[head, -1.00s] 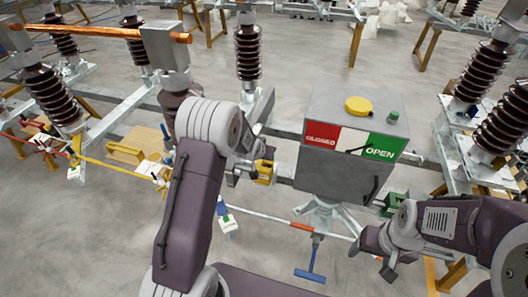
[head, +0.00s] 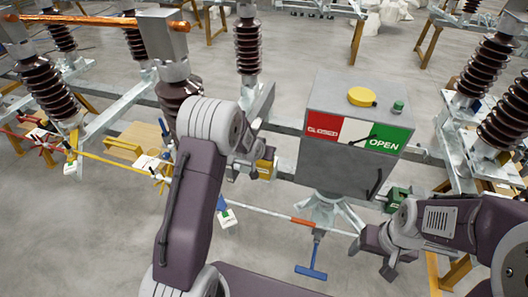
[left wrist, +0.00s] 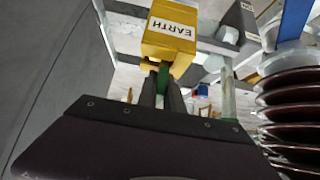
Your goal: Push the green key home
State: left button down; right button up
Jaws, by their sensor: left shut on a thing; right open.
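The green key (left wrist: 163,79) shows as a small green piece between my left gripper's fingers (left wrist: 160,88) in the left wrist view. The fingers are shut on it, right at the yellow block marked EARTH (left wrist: 170,38). How deep the key sits in the block cannot be told. In the head view the yellow block (head: 266,164) is on the left side of the grey cabinet (head: 340,170), with my left gripper (head: 250,168) against it; the key is hidden there. My right gripper (head: 372,258) is open and empty, low at the right.
The cabinet has a red and white CLOSED and green OPEN panel (head: 385,138) and a yellow knob (head: 361,96). A green block (head: 397,196) is on its right side. A rod with a blue T-handle (head: 312,272) is below. Brown insulators (head: 248,48) stand around.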

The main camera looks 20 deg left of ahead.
dwell(0.4)
pick_arm(q)
jog(key=c, duration=1.4)
grip_release()
jog(key=b+v, duration=0.1)
jog(key=v, duration=0.8)
